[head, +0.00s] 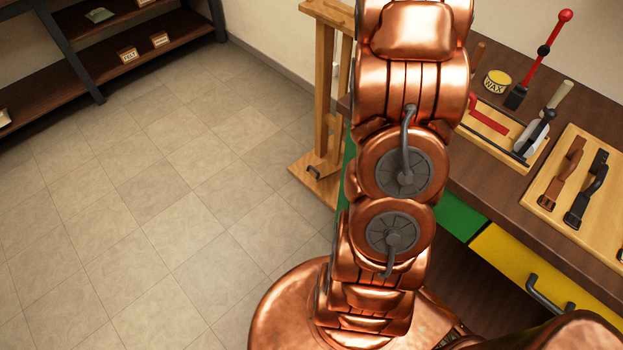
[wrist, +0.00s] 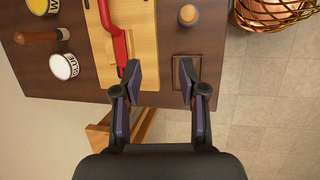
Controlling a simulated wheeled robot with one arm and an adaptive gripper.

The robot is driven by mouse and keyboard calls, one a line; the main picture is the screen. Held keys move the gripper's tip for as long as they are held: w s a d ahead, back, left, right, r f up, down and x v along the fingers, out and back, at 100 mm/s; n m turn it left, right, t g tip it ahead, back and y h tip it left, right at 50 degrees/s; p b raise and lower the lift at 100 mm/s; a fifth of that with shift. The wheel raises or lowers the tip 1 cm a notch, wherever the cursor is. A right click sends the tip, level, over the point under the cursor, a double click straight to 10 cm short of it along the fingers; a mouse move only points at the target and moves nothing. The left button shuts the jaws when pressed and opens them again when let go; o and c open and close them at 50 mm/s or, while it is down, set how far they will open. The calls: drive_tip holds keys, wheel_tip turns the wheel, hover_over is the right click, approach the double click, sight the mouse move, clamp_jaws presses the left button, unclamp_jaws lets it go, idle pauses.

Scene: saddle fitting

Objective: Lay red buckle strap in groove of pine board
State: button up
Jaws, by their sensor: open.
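The red buckle strap (head: 487,114) lies on a pine board (head: 528,166) at the left end of the workbench. In the wrist view the strap (wrist: 119,42) runs lengthwise along the board (wrist: 146,45), with its near end close to my left fingertip. I cannot tell from either view whether any of it sits in a groove. My gripper (wrist: 160,78) is open and empty, its fingers spread over the board's edge and the bench to its right. The gripper is hidden in the head view behind my arm.
A second board (head: 553,172) holds brown and black straps. A wax tin (head: 497,82), a red-handled tool (head: 545,50) and a white-handled tool (head: 558,98) are nearby. The wrist view shows a glue tin (wrist: 64,66), a wooden knob (wrist: 187,14) and a dark square (wrist: 187,82).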

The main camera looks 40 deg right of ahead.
drive_tip(key=a+t+y, duration=0.1)
drive_tip(key=a, duration=2.4)
drive_tip(key=s+a+f, duration=0.3)
drive_tip(key=s+a, duration=0.4)
drive_tip(key=a, duration=0.2)
drive_tip(key=s+a+f+y, duration=0.1)
drive_tip(key=s+a+f, duration=0.2)
drive_tip(key=s+a, duration=0.5)
drive_tip(key=shift+s+a+f+m+t+y, duration=0.2)
drive_tip(key=shift+a+f+m+t+y, duration=0.1)
drive_tip(key=shift+a, duration=0.3)
drive_tip(key=shift+r+p, duration=0.55)
drive_tip(key=shift+r, duration=0.05)
